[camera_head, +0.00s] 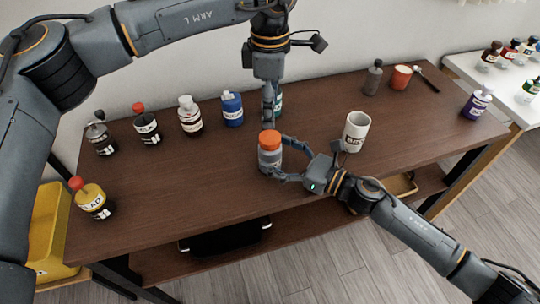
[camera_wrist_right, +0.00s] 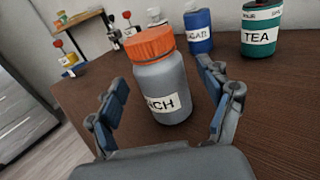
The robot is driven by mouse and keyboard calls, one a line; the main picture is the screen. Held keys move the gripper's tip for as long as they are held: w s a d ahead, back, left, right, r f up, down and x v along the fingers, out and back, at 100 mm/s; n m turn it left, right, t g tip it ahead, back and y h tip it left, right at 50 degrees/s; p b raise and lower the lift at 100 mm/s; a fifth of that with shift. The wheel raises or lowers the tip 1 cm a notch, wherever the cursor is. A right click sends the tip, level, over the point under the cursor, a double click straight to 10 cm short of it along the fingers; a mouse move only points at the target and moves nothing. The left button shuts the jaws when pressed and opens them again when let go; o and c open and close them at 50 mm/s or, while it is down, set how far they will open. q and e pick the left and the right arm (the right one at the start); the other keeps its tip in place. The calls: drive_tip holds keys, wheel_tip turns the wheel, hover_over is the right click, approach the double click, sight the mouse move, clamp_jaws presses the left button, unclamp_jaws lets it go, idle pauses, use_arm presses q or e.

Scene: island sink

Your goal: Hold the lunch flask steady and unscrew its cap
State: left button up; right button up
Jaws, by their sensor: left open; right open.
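The grey flask with a white label (camera_head: 269,160) stands upright near the middle of the brown table. Its orange cap (camera_head: 269,139) is on top. My right gripper (camera_head: 274,158) reaches in from the right, low beside the flask. My left gripper (camera_head: 268,115) points down just behind and above the cap, open; its fingers overlap in the head view. Whether it touches the cap is hard to tell.
A white mug (camera_head: 356,132) stands right of the flask. Blue (camera_head: 232,109), white-capped (camera_head: 190,116) and red-capped (camera_head: 146,125) bottles line the back left; a teal container (camera_wrist_right: 262,28) is partly hidden behind my left gripper. A yellow bottle (camera_head: 92,199) stands front left. The front centre-left is clear.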

sight(270, 137)
drive_tip(key=shift+x, duration=1.35)
drive_tip(key=shift+c, duration=0.4)
clamp_jaws()
use_arm(q)
drive_tip(key=m, duration=0.4)
drive_tip(key=shift+m, duration=0.4)
drive_tip(key=m, duration=0.5)
drive_tip(key=shift+m, duration=0.3)
drive_tip(key=m, duration=0.5)
drive_tip(key=shift+m, duration=0.3)
drive_tip(key=m, duration=0.6)
drive_tip(key=shift+f+m, duration=0.3)
drive_tip(key=shift+f, duration=3.7)
